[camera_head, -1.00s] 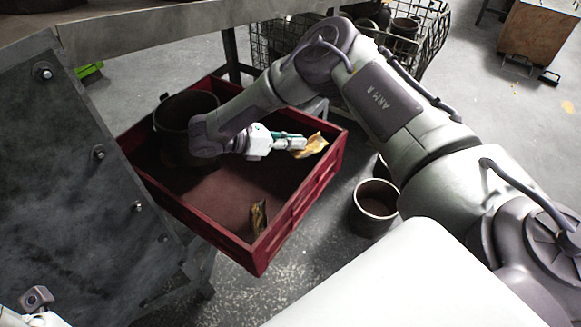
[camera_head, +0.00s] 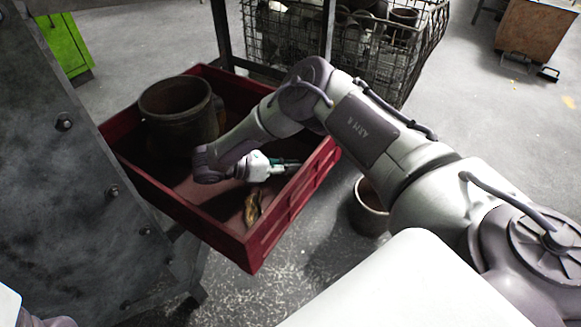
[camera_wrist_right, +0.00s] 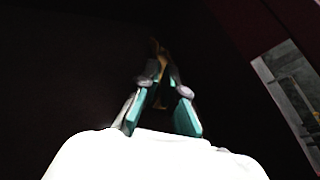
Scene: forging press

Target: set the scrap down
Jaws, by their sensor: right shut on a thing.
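The right gripper (camera_head: 284,166) is inside the red crate, near its right wall and low down. In the right wrist view, its two teal fingers (camera_wrist_right: 163,105) close toward each other on a thin yellowish scrap (camera_wrist_right: 161,66), which is dark and only partly visible. In the head view this held scrap is hidden or too dark to make out. Another crumpled yellow-brown scrap (camera_head: 253,207) lies in the crate near its front corner, apart from the fingers. The left gripper is not in view.
The red crate (camera_head: 190,212) also holds a large dark pot (camera_head: 180,112) at its left. A rusty pot (camera_head: 369,208) stands on the floor to the right. A wire basket (camera_head: 275,42) stands behind. A grey metal machine side (camera_head: 60,200) borders the left.

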